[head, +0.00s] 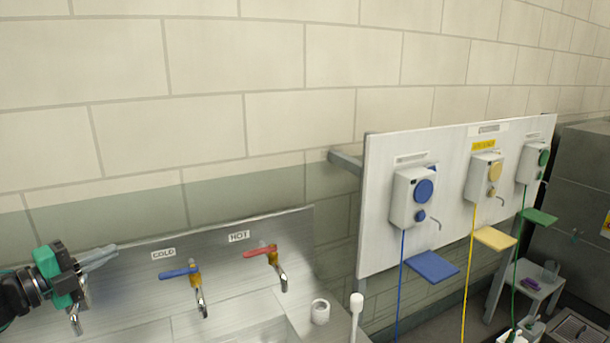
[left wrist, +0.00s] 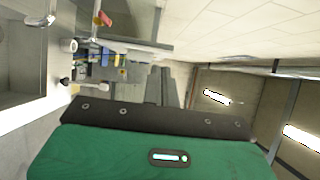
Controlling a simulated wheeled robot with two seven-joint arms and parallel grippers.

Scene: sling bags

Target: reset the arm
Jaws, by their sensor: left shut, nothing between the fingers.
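My left gripper (head: 110,251) is at the lower left of the head view, with a green and black body and grey fingers pointing right. The fingers are together and empty, in front of the metal back panel of the sink and left of the cold tap. In the left wrist view the green gripper body fills the bottom, and its grey fingers (left wrist: 161,84) lie close together. My right gripper is in neither view.
A blue-handled cold tap (head: 180,272) and red-handled hot tap (head: 260,251) stand right of the gripper. A white cup (head: 320,312) is near the sink's right end. Farther right, a white board (head: 378,225) carries blue, yellow and green dispensers. A tiled wall stands behind.

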